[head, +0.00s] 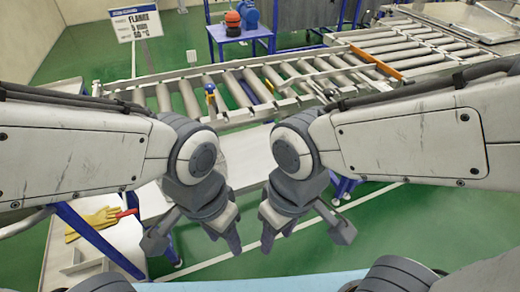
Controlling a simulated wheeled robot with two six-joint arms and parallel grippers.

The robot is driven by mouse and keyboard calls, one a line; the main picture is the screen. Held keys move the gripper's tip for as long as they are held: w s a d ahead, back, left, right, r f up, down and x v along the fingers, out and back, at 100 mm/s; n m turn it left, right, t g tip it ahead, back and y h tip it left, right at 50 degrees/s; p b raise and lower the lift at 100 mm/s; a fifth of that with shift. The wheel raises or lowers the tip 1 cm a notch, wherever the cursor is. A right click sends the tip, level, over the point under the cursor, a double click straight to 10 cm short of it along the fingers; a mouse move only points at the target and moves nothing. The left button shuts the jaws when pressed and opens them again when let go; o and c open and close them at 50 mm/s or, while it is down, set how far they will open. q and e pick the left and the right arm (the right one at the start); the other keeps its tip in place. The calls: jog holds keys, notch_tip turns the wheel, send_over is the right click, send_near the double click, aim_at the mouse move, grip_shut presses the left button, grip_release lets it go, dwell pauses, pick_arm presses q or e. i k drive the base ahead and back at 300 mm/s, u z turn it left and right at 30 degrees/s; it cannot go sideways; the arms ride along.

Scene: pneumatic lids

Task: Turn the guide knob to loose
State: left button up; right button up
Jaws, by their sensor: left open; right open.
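My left gripper (193,238) hangs open and empty at the lower middle of the head view. My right gripper (306,236) hangs open and empty just to the right of it. Both are on the near side of a roller conveyor (175,97) and apart from it. A long guide rail runs along the rollers.
A blue table (240,32) with a red-orange item is behind the conveyor. Yellow gloves (92,222) lie on a bench at the lower left. Green floor (385,228) shows at the lower right.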

aim_at(329, 93)
jog(key=z, duration=1.3)
jog(key=i, duration=0.35)
jog(key=u, duration=1.45)
